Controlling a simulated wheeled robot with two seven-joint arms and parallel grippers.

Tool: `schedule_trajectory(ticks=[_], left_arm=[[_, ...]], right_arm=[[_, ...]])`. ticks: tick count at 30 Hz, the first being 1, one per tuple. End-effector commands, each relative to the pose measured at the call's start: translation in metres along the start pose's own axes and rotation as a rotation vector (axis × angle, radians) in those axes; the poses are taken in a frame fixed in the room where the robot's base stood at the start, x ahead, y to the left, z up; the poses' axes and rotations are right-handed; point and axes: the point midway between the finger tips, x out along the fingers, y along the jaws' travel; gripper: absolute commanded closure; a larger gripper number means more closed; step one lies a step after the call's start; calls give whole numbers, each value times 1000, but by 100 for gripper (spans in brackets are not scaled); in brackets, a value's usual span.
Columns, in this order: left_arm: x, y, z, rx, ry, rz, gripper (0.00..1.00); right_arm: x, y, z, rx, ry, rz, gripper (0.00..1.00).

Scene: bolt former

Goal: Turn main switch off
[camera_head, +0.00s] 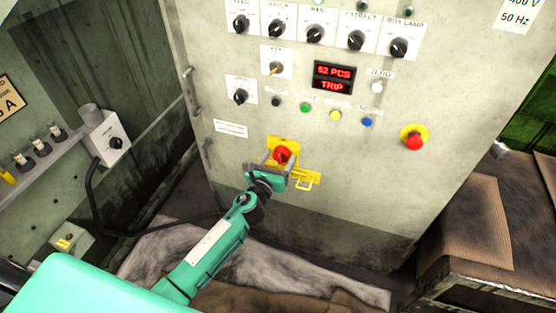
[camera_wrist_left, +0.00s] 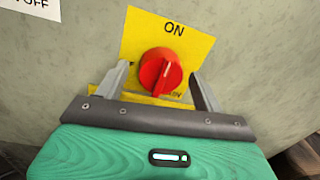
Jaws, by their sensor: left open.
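The main switch is a red rotary knob (camera_head: 282,154) on a yellow plate (camera_head: 271,142), low on the front of the grey cabinet. In the left wrist view the knob (camera_wrist_left: 160,73) sits on the yellow plate (camera_wrist_left: 195,42), with "ON" printed above it. A pale mark on the knob's front runs close to vertical. My left gripper (camera_head: 281,161) is in front of the plate. In the left wrist view its open fingers (camera_wrist_left: 160,88) stand on either side of the knob, with gaps visible. The lower part of the plate is hidden behind the gripper. My right gripper is not in view.
A yellow hasp (camera_head: 306,180) sticks out just right of the gripper. A red emergency button (camera_head: 414,140) is farther right. Black selector knobs and coloured buttons sit above, around a red display (camera_head: 333,77) reading "52 PCS TRIP". A cardboard-topped bench (camera_head: 480,225) stands at right.

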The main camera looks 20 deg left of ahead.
Motion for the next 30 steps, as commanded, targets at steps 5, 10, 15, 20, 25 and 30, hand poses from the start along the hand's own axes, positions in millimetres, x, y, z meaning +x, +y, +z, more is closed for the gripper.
schedule_trajectory(ticks=[5,10,15,20,25,30], left_arm=[[0,0,0,0,0,0,31],[0,0,0,0,0,0,64],[0,0,0,-1,0,0,75],[0,0,0,-21,-2,-1,75],[0,0,-1,-89,-8,-1,75],[0,0,-2,-209,-16,-3,75]], right_arm=[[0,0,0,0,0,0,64],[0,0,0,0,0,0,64],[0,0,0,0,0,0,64],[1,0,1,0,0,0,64],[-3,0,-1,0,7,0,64],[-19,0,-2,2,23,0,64]])
